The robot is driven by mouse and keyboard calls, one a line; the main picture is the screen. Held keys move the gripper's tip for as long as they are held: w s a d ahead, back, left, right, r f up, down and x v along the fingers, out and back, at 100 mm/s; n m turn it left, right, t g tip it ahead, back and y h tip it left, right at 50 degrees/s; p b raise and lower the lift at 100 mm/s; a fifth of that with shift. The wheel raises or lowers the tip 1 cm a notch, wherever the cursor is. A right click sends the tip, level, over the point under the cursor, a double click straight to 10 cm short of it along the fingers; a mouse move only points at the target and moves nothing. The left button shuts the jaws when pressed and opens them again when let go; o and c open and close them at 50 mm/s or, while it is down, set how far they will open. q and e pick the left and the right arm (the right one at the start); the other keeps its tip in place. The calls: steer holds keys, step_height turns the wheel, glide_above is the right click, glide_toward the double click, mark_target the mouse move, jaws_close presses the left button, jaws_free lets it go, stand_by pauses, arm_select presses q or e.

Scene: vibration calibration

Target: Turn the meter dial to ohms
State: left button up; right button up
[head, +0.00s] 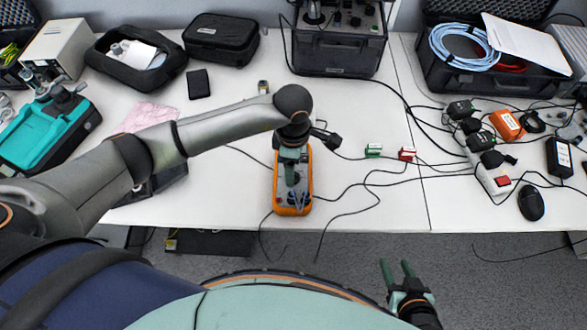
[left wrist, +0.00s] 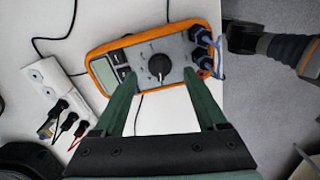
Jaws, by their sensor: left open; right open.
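The orange multimeter (head: 303,182) lies face up on the white table, partly covered by my left gripper in the head view. In the left wrist view the meter (left wrist: 182,48) shows its grey face, screen and plugged-in blue leads. Its round black dial (left wrist: 159,65) has a pale pointer mark. My left gripper (left wrist: 162,76) is open, its green fingertips on either side of the dial; I cannot tell whether they touch it. The dial is hidden in the head view by the left gripper (head: 290,172). My right gripper (head: 396,268) is open and empty, off the table's front edge.
Thin black cables run over the table right of the meter, near a green connector (head: 373,150) and a red one (head: 407,154). A power strip (head: 488,172) and a mouse (head: 531,203) lie farther right. Black cases (head: 222,40) stand along the back.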

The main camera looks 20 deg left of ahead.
arm_select(q)
steer(key=shift+f, duration=1.5)
jaws_close()
